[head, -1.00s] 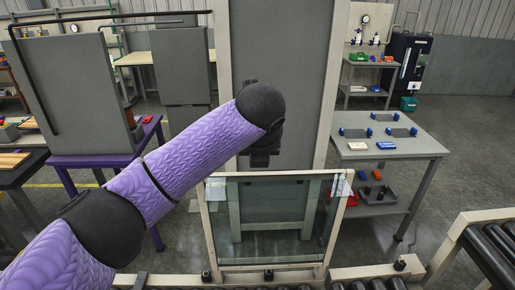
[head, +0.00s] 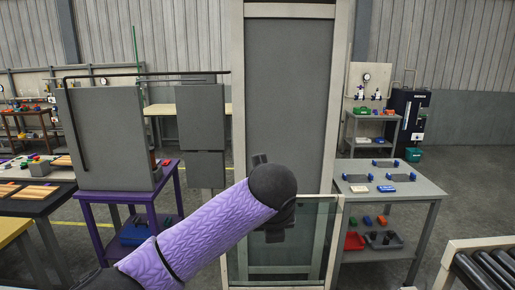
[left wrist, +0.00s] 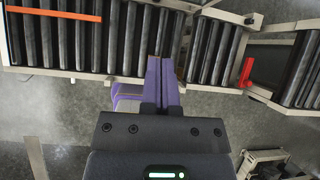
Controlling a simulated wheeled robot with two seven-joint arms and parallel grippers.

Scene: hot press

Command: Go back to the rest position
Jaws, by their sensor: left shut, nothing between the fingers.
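My left arm, in a purple quilted sleeve, comes in from the lower left in the head view and ends in a black joint in front of the tall press frame (head: 237,110). My left gripper is mostly hidden behind that joint; its dark body shows only in part. In the left wrist view my left gripper (left wrist: 161,62) has its purple fingers together, empty, over the edge of a roller conveyor (left wrist: 60,45). My right gripper is in neither view.
A glass guard (head: 318,245) stands low in the press frame, close behind my arm. A grey table (head: 415,205) with parts is at the right. A purple table (head: 177,192) is at the left. Another roller conveyor (head: 490,270) is at the lower right. Open floor lies between.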

